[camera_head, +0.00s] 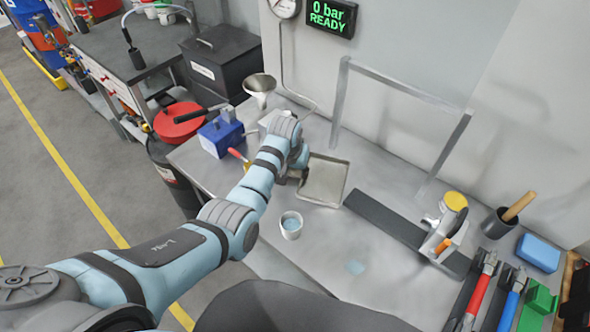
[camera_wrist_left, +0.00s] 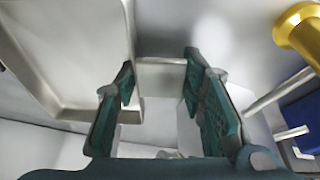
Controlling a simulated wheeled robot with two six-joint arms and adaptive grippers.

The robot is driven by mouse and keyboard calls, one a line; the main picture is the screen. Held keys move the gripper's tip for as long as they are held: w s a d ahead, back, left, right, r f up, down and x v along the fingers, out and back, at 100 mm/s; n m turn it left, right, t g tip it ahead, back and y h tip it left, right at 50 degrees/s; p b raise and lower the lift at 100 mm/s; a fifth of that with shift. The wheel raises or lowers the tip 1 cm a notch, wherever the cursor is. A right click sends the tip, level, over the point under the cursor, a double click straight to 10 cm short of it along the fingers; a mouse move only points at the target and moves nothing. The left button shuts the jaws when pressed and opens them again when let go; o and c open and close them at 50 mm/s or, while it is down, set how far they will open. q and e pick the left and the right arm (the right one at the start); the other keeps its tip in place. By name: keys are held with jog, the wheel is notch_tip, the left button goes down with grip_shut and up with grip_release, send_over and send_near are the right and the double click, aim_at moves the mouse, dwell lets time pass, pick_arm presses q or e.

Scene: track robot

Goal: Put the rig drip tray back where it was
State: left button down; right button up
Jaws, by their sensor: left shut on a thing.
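The rig drip tray (camera_head: 324,181) is a shallow grey metal tray over the bench (camera_head: 325,252), in front of the metal frame. My left gripper (camera_head: 293,176) is at the tray's left side, partly hidden by its wrist. In the left wrist view the tray (camera_wrist_left: 70,50) fills the upper left, and a flat metal tab (camera_wrist_left: 160,77) lies between the fingers of my left gripper (camera_wrist_left: 160,95). The gripper is shut on the tray by this tab. I cannot tell whether the tray touches the bench. My right gripper is not in view.
A white cup (camera_head: 291,227) with blue liquid stands in front of the tray. A dark strip (camera_head: 385,217) lies to the right, with a yellow-capped valve (camera_head: 447,222) at its end. A funnel (camera_head: 260,88) and blue box (camera_head: 221,133) stand left. The front-middle bench is mostly clear.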

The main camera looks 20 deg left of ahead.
pick_arm(q)
jog(key=c, duration=1)
grip_release()
jog(key=shift+w+f, duration=0.1)
jog(key=shift+c, duration=0.2)
jog(key=p+v, duration=0.3)
jog(key=v, duration=0.9)
